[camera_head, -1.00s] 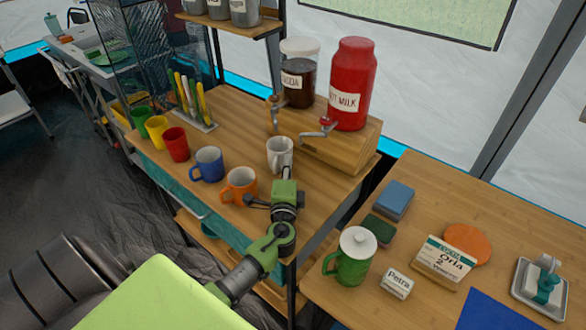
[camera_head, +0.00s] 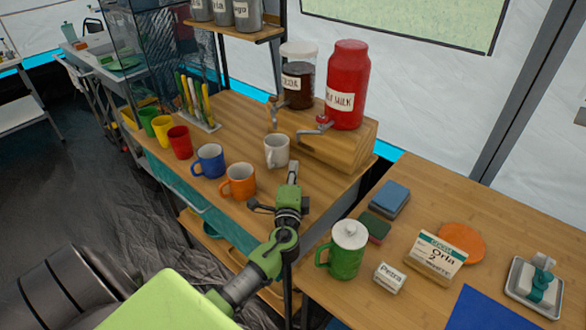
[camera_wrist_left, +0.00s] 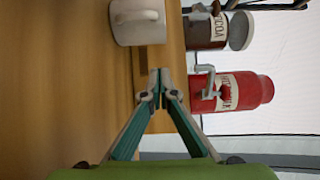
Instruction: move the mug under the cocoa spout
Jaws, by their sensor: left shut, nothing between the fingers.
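The white mug (camera_head: 277,151) stands upright on the wooden counter, in front of and slightly below the cocoa spout (camera_head: 277,103) in the head view. It also shows at the top of the left wrist view (camera_wrist_left: 140,30). The cocoa dispenser (camera_head: 297,84) is a clear jar with dark contents, on a wooden stand. My left gripper (camera_head: 293,166) is just right of the mug and a little nearer. In the left wrist view its fingertips (camera_wrist_left: 160,74) meet with nothing between them, apart from the mug. My right gripper is not in view.
The red hot milk jar (camera_head: 347,90) stands right of the cocoa on the wooden stand (camera_head: 340,145). Orange (camera_head: 238,181), blue (camera_head: 209,161), red and other mugs line the counter's front edge at left. A green lidded pot (camera_head: 346,255) stands on the right table.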

